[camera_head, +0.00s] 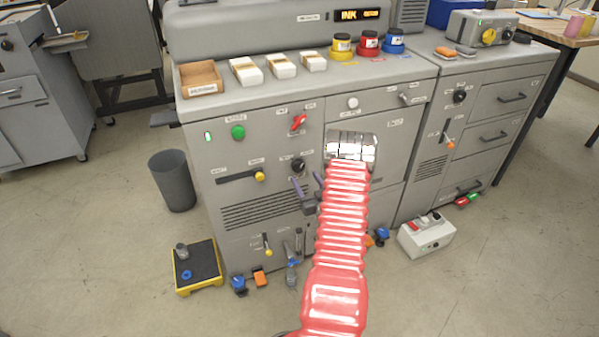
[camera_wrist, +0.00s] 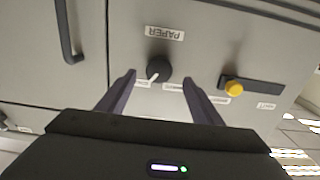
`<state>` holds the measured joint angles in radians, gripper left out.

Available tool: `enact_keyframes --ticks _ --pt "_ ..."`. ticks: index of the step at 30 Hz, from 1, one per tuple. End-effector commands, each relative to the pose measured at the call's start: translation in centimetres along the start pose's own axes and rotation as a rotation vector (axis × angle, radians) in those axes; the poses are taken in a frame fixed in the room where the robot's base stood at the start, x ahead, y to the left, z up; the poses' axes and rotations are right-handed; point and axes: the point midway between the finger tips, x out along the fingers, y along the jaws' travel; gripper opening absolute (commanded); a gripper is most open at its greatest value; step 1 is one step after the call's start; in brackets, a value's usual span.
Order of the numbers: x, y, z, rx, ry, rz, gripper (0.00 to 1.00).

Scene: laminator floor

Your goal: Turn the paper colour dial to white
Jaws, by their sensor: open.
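The paper dial is a round black knob with a white pointer line, on the grey front of the machine. It shows in the head view (camera_head: 298,165) and near the middle of the wrist view (camera_wrist: 158,68). A label reading PAPER appears upside down above it in the wrist view. The pointer slants to the lower left there, towards small labels too small to read and partly hidden by my fingers. My gripper (camera_wrist: 159,79) is open and empty, its two dark fingers either side of and just short of the dial. In the head view my gripper (camera_head: 307,180) is just below the dial.
A yellow-knobbed slider (camera_head: 259,176) sits left of the dial, also in the wrist view (camera_wrist: 234,88). A red switch (camera_head: 298,122) and green button (camera_head: 238,132) are above. A drawer handle (camera_wrist: 67,32) projects nearby. A lever with a yellow tip (camera_head: 267,251) is below.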

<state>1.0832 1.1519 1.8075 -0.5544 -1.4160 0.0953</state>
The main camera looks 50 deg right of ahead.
Motion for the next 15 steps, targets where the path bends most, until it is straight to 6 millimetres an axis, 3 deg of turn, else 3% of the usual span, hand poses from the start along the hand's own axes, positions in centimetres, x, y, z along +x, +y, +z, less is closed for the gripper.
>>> enact_keyframes --ticks 9,15 --pt "4.7 0.0 0.0 0.0 0.0 0.0 0.6" --pt "6.2 0.0 0.0 0.0 0.0 0.0 0.6"
